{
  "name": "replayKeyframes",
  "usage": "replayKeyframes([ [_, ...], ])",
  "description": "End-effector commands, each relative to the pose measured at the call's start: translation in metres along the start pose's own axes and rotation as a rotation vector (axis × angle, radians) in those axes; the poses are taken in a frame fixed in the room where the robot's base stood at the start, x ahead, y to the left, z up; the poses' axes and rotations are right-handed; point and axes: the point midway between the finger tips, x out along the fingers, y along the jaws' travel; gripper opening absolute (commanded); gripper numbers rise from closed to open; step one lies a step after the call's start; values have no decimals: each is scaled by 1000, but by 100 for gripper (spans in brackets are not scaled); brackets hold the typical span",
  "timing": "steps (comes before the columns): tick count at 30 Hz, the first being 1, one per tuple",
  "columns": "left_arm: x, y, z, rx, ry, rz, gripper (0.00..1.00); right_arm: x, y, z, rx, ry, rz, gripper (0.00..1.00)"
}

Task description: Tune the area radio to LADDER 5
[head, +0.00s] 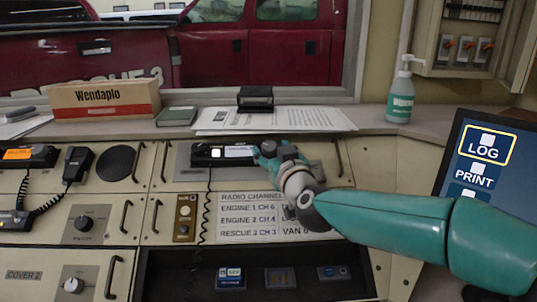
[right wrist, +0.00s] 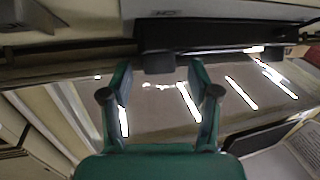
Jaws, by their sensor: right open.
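A black radio (head: 222,153) with a lit square and a pale display sits on the upper middle console panel. The display text is too small to read. My right gripper (head: 268,152) is at the radio's right end and hides that part. In the right wrist view its two fingers (right wrist: 160,76) are open, with a short dark knob (right wrist: 160,62) on the black radio body (right wrist: 195,36) at their tips. I cannot tell whether they touch it. The radio channel card (head: 245,215) is below; my right arm covers its right side, including any LADDER 5 line. My left gripper is out of view.
Another black radio with a handset (head: 77,164) is at the left. A dial (head: 84,223) and a brass switch plate (head: 185,218) are on the panels. Papers (head: 270,119), a box (head: 104,98) and a green bottle (head: 401,92) stand on the ledge. A screen (head: 485,160) is at the right.

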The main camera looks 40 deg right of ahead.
Motion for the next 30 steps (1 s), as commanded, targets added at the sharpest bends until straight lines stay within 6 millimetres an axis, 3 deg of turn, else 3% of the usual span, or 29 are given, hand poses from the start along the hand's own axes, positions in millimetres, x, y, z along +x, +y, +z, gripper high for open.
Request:
replayKeyframes([
  [11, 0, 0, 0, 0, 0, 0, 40, 6, 0, 0, 0, 0, 0, 61],
  [22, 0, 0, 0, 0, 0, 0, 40, 6, 0, 0, 0, 0, -1, 2],
  [23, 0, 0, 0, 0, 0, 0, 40, 6, 0, 0, 0, 0, -1, 42],
  [27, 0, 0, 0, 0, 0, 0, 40, 6, 0, 0, 0, 0, -1, 61],
  [30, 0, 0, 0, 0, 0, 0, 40, 6, 0, 0, 0, 0, -1, 61],
])
